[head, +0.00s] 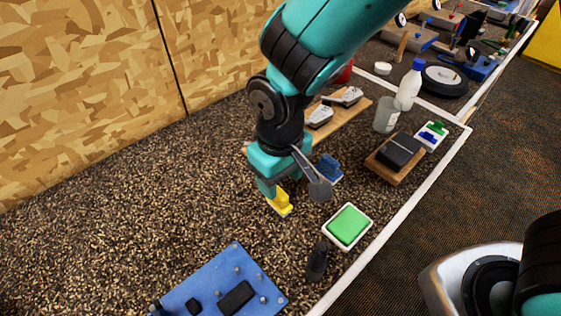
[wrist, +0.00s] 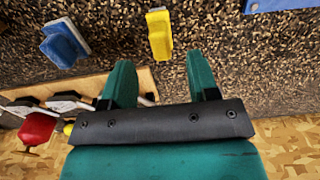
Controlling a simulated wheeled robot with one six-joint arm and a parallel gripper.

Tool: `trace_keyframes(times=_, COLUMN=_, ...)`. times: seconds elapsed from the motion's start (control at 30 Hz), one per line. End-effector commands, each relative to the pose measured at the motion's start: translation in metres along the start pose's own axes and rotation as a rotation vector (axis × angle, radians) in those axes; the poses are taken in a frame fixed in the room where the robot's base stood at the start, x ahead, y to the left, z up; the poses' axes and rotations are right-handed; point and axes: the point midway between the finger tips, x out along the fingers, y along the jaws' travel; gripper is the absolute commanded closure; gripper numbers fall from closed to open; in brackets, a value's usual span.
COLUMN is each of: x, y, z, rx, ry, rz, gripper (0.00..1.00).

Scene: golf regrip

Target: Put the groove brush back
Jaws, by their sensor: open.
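My gripper (head: 270,187) is open and empty, low over the dark speckled bench top. In the wrist view its two teal fingers (wrist: 160,68) stand apart with nothing between them. A yellow brush-like block (head: 281,204) lies just by the fingertips in the head view; it also shows beyond the fingertips in the wrist view (wrist: 160,35). A blue brush-like block (head: 330,168) lies to its right, and at upper left in the wrist view (wrist: 65,43). I cannot tell for sure which one is the groove brush.
A green pad in a white tray (head: 347,226) lies right of the yellow block. A dark slim object (head: 317,262) and a blue board with knobs (head: 235,283) lie nearer. A wooden board (head: 358,107) with club heads and a white bottle (head: 410,85) stand behind. Bench at left is clear.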

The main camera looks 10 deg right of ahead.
Motion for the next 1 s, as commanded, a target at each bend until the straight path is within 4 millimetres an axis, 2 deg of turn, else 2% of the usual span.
trace_keyframes(times=0.1, x=-0.024, y=0.0, z=-0.001, rx=0.0, ry=0.006, rz=-0.001, gripper=0.46)
trace_keyframes(times=0.2, x=-0.038, y=0.0, z=-0.001, rx=0.0, ry=0.003, rz=-0.001, gripper=0.46)
trace_keyframes(times=0.47, x=-0.052, y=0.0, z=0.0, rx=0.001, ry=0.0, rz=-0.001, gripper=0.46)
trace_keyframes(times=0.57, x=-0.063, y=0.007, z=0.007, rx=0.008, ry=0.009, rz=-0.024, gripper=0.46)
trace_keyframes(times=0.67, x=-0.087, y=0.019, z=0.028, rx=0.016, ry=0.039, rz=-0.086, gripper=0.46)
trace_keyframes(times=0.8, x=-0.124, y=0.032, z=0.074, rx=0.015, ry=0.102, rz=-0.191, gripper=0.46)
trace_keyframes(times=0.9, x=-0.141, y=0.031, z=0.105, rx=0.003, ry=0.149, rz=-0.246, gripper=0.46)
trace_keyframes(times=1.0, x=-0.15, y=0.028, z=0.126, rx=-0.01, ry=0.185, rz=-0.278, gripper=0.46)
